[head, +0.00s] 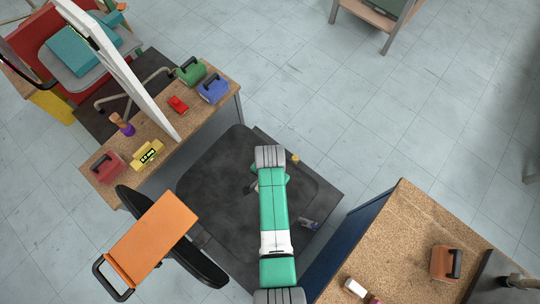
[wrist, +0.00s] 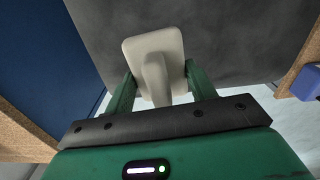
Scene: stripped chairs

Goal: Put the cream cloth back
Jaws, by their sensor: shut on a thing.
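In the wrist view, my gripper (wrist: 158,74) has its two green fingers closed on either side of a cream piece (wrist: 153,47). The cream piece has a flat, rounded-square part and a raised ridge running toward me. I take it to be the cream cloth. It is over a dark grey surface (wrist: 225,35); whether it touches that surface I cannot tell.
In the head view, a dark mat (head: 215,170) lies under my arm. A cork-topped bench (head: 400,235) stands at right, with an orange-brown box (head: 446,262). Another bench (head: 218,106) at left holds a blue case (head: 213,89) and a green case (head: 191,71). An orange-seated chair (head: 150,240) is at lower left.

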